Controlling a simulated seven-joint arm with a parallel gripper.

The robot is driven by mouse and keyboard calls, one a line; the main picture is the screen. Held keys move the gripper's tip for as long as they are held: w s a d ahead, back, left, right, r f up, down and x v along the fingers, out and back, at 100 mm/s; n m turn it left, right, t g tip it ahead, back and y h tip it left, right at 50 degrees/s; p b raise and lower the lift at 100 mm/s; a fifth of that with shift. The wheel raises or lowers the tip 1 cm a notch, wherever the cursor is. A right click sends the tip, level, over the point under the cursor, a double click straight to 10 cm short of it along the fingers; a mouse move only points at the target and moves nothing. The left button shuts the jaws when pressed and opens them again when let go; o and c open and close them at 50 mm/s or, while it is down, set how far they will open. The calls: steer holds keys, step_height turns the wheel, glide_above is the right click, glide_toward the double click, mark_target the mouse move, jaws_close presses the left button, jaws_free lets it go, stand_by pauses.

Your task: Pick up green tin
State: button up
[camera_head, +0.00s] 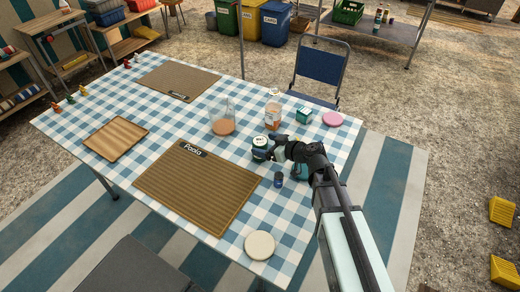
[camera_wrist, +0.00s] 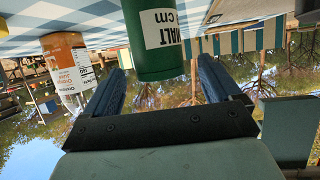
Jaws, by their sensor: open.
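The green tin (camera_wrist: 155,65) is a dark green cylinder with a white label in the wrist view, where the picture is upside down. In the head view the green tin (camera_head: 260,142), with a pale top, stands on the checked cloth by the gripper's end. My gripper (camera_wrist: 163,75) is open, with one blue finger on each side of the tin. A gap shows between the tin and each finger. In the head view my gripper (camera_head: 272,151) is low over the table and partly covers the tin.
An orange-labelled bottle (camera_head: 273,110) stands behind the tin; the bottle also shows in the wrist view (camera_wrist: 70,65). A glass jug (camera_head: 222,118), teal box (camera_head: 304,115) and dark blue small item (camera_head: 279,179) are near. A brown mat (camera_head: 195,185) lies left.

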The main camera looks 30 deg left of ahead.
mark_target(257, 142)
steer(key=shift+x, duration=2.6)
steer(key=shift+r, duration=0.1)
steer(key=c, duration=1.2)
